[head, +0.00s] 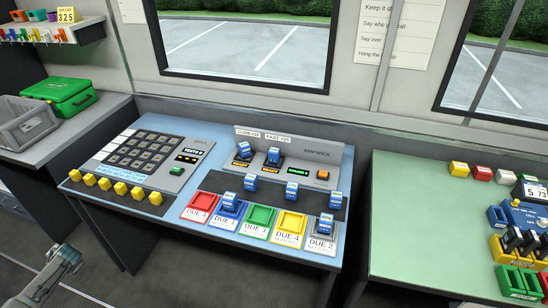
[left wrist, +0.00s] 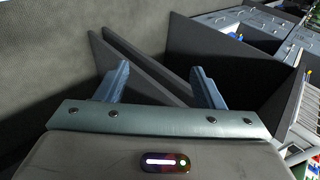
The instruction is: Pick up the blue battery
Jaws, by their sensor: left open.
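Several blue batteries are on the blue desk (head: 180,225). Two stand in the slots of the grey charger, a left battery (head: 244,150) and a right battery (head: 274,157). Two more, a battery (head: 250,184) and another battery (head: 292,190), stand on the dark strip in front. One battery (head: 229,200) is at the blue DUE 1 tray and one battery (head: 325,223) is at the grey DUE 2 tray. My left gripper (head: 68,259) is at the lower left, well short of the desk. In the left wrist view its fingers (left wrist: 158,80) are apart with nothing between them. My right gripper is not seen.
The charger (head: 318,157) stands at the desk's back, beside a button panel (head: 143,150). Yellow blocks (head: 121,188) line the front left. Red, green and yellow trays (head: 258,220) sit along the front. A green table (head: 420,220) is at right; a grey crate (head: 25,125) is at left.

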